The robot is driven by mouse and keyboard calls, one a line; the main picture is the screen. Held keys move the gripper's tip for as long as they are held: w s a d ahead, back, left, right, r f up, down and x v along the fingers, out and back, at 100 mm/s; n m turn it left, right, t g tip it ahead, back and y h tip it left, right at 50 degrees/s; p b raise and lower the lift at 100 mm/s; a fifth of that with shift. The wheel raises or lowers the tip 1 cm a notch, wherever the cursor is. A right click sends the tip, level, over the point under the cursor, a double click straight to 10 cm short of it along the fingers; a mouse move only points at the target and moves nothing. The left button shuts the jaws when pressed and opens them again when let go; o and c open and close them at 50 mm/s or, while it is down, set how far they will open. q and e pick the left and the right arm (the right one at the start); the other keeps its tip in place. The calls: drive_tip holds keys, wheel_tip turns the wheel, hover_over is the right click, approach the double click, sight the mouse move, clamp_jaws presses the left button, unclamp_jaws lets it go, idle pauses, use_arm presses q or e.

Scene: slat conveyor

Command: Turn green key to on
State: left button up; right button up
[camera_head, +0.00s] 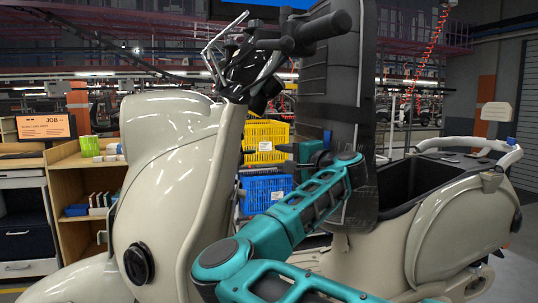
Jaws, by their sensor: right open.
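A cream scooter (175,190) stands side-on and fills the middle of the head view. Its front shield (218,165) rises to the dark handlebar (290,42) at the top. I cannot make out the green key; the shield's inner face is seen almost edge-on. My right gripper (284,157) is at the end of the teal arm, right of the shield and below the handlebar. It points left toward the shield's inner side, with a visible gap between them. Its dark fingers are open and appear empty. My left gripper is not in view.
A dark upright panel (335,90) stands right behind my right gripper. Yellow (266,140) and blue (265,190) crates are behind the scooter. A wooden shelf (75,180) and an orange-lit screen (44,126) are at left. The scooter's open seat well (425,180) is at right.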

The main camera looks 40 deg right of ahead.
sight(255, 152)
drive_tip(key=w+d+p, duration=0.1)
drive_tip(key=w, duration=1.1)
drive_tip(key=shift+d+f+p, duration=0.25)
drive_tip(key=shift+d+p, duration=0.05)
drive_tip(key=shift+d, duration=0.1)
drive_tip(key=shift+w, duration=0.1)
drive_tip(key=shift+c, duration=0.4)
clamp_jaws()
drive_tip(key=shift+r+m+g+p, duration=0.25)
drive_tip(key=shift+m+g+p, duration=0.35)
drive_tip(key=shift+g+p, duration=0.8)
